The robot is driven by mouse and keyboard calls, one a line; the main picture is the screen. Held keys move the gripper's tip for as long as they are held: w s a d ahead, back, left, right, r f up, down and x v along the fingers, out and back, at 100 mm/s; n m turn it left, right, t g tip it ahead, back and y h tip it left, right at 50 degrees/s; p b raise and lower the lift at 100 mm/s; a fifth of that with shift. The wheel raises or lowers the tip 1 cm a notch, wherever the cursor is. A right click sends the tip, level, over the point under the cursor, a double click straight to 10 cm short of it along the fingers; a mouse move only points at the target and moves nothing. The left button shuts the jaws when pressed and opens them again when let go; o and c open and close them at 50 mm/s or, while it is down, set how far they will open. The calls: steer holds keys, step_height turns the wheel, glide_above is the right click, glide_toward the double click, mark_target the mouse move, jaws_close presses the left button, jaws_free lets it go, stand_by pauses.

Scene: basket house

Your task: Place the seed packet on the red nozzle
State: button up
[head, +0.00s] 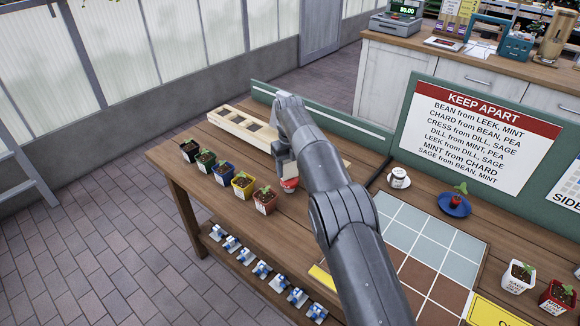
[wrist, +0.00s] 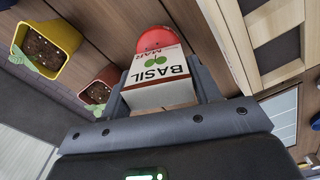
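A white seed packet (wrist: 160,72) marked BASIL, with green leaves printed on it, sits between the two fingers of my gripper (wrist: 160,88) in the wrist view. The fingers look closed against its sides. The red nozzle (wrist: 154,40) shows just past the packet's far edge, partly hidden by it; I cannot tell whether they touch. In the head view, the red nozzle (head: 289,184) is on the wooden table directly below my gripper (head: 286,162). The packet is mostly hidden there by my arm.
A row of potted seedlings (head: 242,184) stands left of the nozzle. A slatted wooden rack (head: 237,128) lies behind.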

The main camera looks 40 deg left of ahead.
mark_target(290, 161)
steer(key=o, duration=0.3)
steer(key=shift+r, duration=3.9)
